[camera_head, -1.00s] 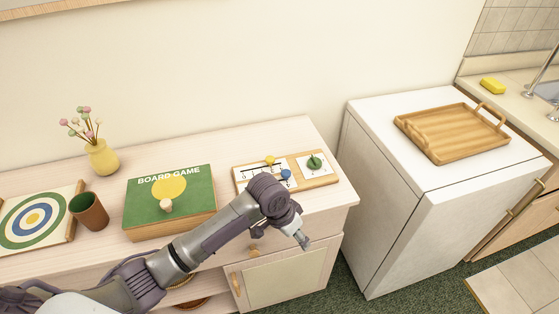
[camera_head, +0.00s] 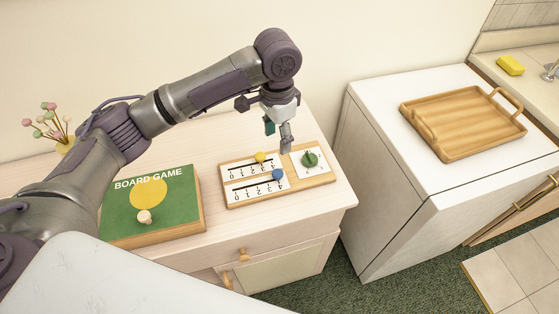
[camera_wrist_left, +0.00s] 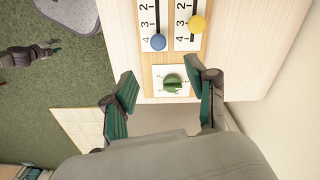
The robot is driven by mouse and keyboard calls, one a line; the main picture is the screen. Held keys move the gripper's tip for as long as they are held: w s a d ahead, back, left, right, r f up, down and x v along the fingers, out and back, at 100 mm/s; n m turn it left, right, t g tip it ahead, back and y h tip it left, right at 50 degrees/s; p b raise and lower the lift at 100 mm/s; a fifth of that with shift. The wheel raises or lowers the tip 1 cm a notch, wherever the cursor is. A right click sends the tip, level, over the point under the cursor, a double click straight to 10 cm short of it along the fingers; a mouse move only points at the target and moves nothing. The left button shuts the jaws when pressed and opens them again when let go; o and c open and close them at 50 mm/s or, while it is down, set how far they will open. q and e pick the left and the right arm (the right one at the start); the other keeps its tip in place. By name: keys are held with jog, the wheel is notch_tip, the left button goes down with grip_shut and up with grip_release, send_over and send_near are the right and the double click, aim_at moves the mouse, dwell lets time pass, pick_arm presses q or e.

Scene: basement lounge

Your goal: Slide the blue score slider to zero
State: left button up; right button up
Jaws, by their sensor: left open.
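The blue slider knob (camera_head: 278,174) sits near the 4, at the right end of the front 0–4 scale on the wooden score board (camera_head: 238,203). In the left wrist view the blue knob (camera_wrist_left: 158,42) is also by the 4. My left gripper (camera_head: 278,138) is open and empty, pointing down above the board's back edge, apart from the knob. In the wrist view its fingers (camera_wrist_left: 160,75) spread on either side of the green dial (camera_wrist_left: 172,84), with the blue knob beyond them. A dark jointed part at the wrist view's left edge looks like my right arm; its jaws are unclear.
A yellow knob (camera_head: 260,157) is on the rear scale. The green board game box (camera_head: 181,205) lies left of the score board. A white cabinet with a wooden tray (camera_head: 437,146) stands to the right, across a gap. The table front by the board is clear.

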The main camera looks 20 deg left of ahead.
pick_arm(q)
send_over(277, 173)
notch_tip(277, 173, down, 5)
jog(key=shift+s+f+p, duration=0.1)
jog(key=shift+s+p, duration=0.05)
jog(key=shift+p, duration=0.15)
jog(key=f, duration=0.6)
jog(key=shift+w+f+p, duration=0.2)
jog(key=shift+f+p, duration=0.1)
jog(key=shift+p, duration=0.05)
jog(key=shift+f, duration=0.35)
pick_arm(e)
jog(key=shift+s+a+r, duration=0.35)
jog(key=shift+s+r, duration=0.35)
jog(key=shift+s, duration=0.1)
jog(key=shift+s, duration=0.1)
pick_arm(q)
jog(key=shift+c, duration=1.8)
grip_shut()
pick_arm(e)
jog(key=shift+s+d, duration=0.25)
jog(key=shift+d, duration=0.05)
